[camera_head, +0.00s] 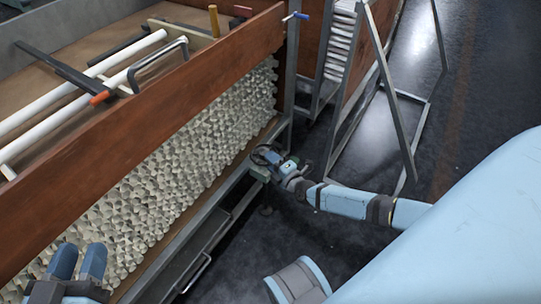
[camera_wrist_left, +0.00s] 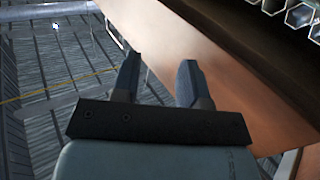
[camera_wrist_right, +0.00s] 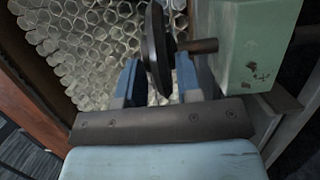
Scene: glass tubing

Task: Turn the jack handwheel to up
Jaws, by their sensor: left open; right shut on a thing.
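The jack handwheel (camera_head: 265,155) is a dark round wheel on a green jack body (camera_head: 259,173) at the far lower corner of the rack. In the right wrist view the handwheel (camera_wrist_right: 155,50) is seen edge-on, with its shaft running to the green jack housing (camera_wrist_right: 258,45). My right gripper (camera_head: 277,160) is shut on the handwheel, its blue fingers (camera_wrist_right: 152,82) either side of the rim. My left gripper (camera_head: 78,262) is open and empty in front of the tubing stack at lower left. In the left wrist view its fingers (camera_wrist_left: 158,80) are apart with nothing between them.
White tubes and a black-handled tool lie on top. A grey metal frame (camera_head: 390,90) stands at the back right. Dark floor (camera_head: 430,150) is open to the right.

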